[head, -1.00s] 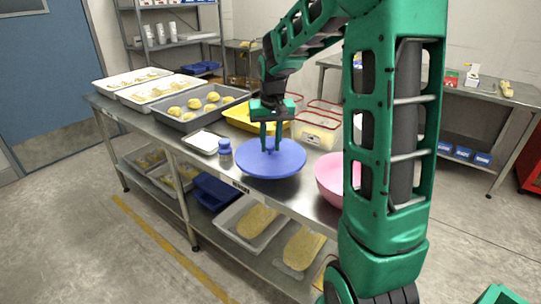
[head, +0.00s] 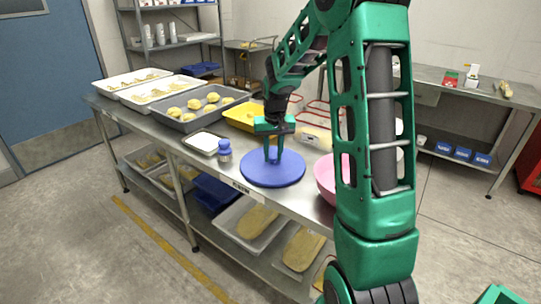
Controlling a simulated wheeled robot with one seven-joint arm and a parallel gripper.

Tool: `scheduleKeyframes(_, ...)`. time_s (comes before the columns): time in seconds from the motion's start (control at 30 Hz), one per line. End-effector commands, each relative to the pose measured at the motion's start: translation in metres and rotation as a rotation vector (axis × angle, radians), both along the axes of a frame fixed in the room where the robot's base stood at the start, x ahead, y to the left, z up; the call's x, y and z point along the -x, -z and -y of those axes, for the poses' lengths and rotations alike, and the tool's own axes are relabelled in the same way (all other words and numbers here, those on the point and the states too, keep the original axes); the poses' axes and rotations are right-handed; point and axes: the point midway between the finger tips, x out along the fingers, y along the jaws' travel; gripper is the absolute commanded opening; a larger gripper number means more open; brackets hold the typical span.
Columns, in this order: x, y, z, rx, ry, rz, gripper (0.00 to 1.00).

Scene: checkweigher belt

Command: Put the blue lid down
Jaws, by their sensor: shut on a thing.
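The blue lid (head: 272,176) is a flat round disc with a knob in its middle. It lies at or just above the metal table top (head: 228,174), near the front edge; I cannot tell whether it fully touches. My gripper (head: 273,156) points down over the lid's middle and is shut on its knob. The knob is partly hidden between the fingers. The pink bowl (head: 326,180) stands right of the lid, partly hidden by my arm.
A small blue jar (head: 224,151) stands close to the lid's left, beside a white tray (head: 204,143). A yellow tray (head: 240,117) and red-rimmed clear containers (head: 316,136) are behind. Trays of dough (head: 180,123) fill the table's far left.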

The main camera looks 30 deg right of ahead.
Motion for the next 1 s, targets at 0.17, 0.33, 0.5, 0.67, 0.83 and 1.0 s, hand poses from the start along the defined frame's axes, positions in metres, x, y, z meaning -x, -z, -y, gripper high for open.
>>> scheduleKeyframes(0.17, 0.0, 0.002, 0.0, 0.0, 0.0, 0.0, 0.42)
scheduleKeyframes(0.33, 0.0, 0.002, 0.0, 0.0, 0.0, 0.0, 0.44)
scheduleKeyframes(0.5, 0.0, 0.0, 0.0, 0.0, 0.0, 0.0, 0.44)
scheduleKeyframes(0.67, 0.001, -0.015, -0.001, 0.001, -0.001, 0.003, 0.44)
scheduleKeyframes(0.83, 0.005, -0.046, -0.004, 0.002, -0.002, 0.005, 0.44)
scheduleKeyframes(1.0, 0.009, -0.08, -0.007, 0.001, -0.003, 0.004, 0.44)
